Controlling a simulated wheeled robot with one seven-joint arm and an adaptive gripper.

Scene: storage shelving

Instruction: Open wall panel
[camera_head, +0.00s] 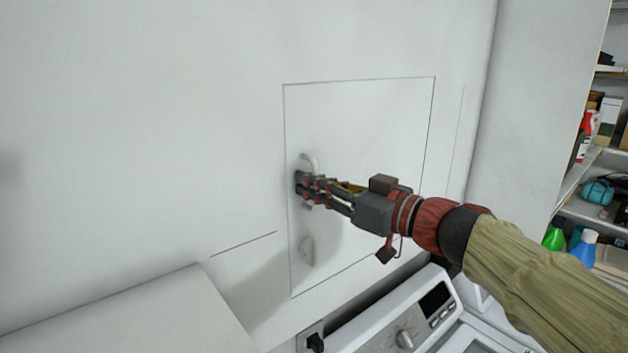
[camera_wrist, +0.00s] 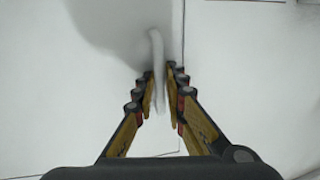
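The wall panel (camera_head: 375,130) is a thin-outlined, white rectangle in the white wall. It looks flush with the wall. Its light handle (camera_head: 311,160) is a curved bar near the panel's left edge, and it also shows in the wrist view (camera_wrist: 156,50). My gripper (camera_head: 303,187) reaches it from the right. In the wrist view my gripper (camera_wrist: 160,75) has its fingers drawn close together, one on each side of the bar. It looks shut on the handle. The fingers hide part of the handle in the head view.
A white appliance with a dial and dark display (camera_head: 435,300) stands below the panel. A wall socket with a black plug (camera_head: 315,342) is beside it. A white box-like surface (camera_head: 150,320) is at lower left. Shelves with bottles and boxes (camera_head: 595,170) are at far right.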

